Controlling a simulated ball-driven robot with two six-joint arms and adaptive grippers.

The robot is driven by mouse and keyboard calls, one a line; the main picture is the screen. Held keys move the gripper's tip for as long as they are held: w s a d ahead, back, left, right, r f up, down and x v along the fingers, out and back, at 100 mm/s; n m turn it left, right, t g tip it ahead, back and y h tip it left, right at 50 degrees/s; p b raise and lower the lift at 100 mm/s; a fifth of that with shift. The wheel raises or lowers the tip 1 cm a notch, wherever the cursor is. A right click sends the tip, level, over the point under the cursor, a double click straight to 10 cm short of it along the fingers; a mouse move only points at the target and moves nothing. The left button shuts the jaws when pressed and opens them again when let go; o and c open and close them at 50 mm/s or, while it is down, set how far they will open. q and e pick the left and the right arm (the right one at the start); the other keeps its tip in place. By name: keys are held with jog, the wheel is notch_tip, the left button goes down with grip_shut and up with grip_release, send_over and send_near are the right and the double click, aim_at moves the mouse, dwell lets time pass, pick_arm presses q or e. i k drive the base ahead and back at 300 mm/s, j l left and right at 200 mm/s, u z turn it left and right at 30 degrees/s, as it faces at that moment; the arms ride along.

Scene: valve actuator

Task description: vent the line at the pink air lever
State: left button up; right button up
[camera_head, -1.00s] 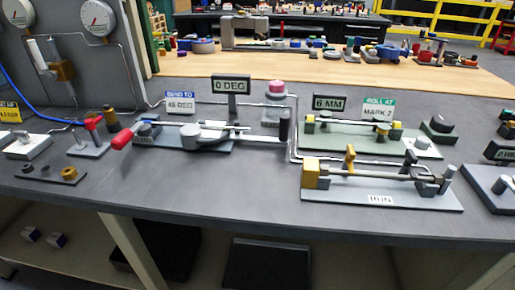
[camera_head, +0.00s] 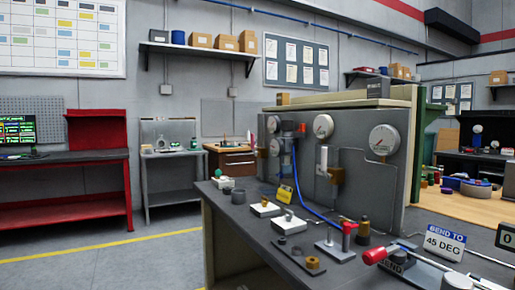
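I cannot make out a clearly pink lever in this view. A grey panel (camera_head: 360,190) stands at the back of the bench with several round gauges, among them the large right one (camera_head: 383,140) and a middle one (camera_head: 323,126). A small red part (camera_head: 301,128) sits at the panel's left side, too small to tell its shape. A blue hose (camera_head: 312,212) runs from there down to the bench. A red-topped T-shaped tool (camera_head: 349,228) stands on a grey plate in front. Neither of my grippers is in view.
The dark bench (camera_head: 237,222) holds several small fittings and pale blocks (camera_head: 265,209) along its left end. A tube bender with a red grip (camera_head: 376,255) lies at the lower right by a "BEND TO 45 DEG" sign (camera_head: 445,243). Open floor (camera_head: 150,262) lies left of the bench.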

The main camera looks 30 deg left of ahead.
aim_at(252, 135)
jog(key=i+j, duration=0.1)
jog(key=j, duration=0.3)
jog(key=i+j, duration=0.1)
jog(key=j, duration=0.25)
jog(key=i+j, duration=0.1)
jog(key=j, duration=0.3)
jog(key=i+j+z, duration=0.1)
jog(key=j, duration=0.25)
jog(key=i+j, duration=0.15)
jog(key=j, duration=0.3)
jog(key=i+j+z, duration=0.1)
jog(key=j, duration=0.3)
jog(key=i+j, duration=0.2)
jog(key=j, duration=0.25)
jog(key=i+j+z, duration=0.1)
jog(key=j, duration=0.35)
jog(key=i+j, duration=0.1)
jog(key=j, duration=0.35)
jog(key=i+j, duration=0.15)
jog(key=j, duration=0.3)
jog(key=i+j+z, duration=0.1)
jog(key=j, duration=0.35)
jog(key=i+j, duration=0.1)
jog(key=j, duration=0.35)
jog(key=z, duration=0.05)
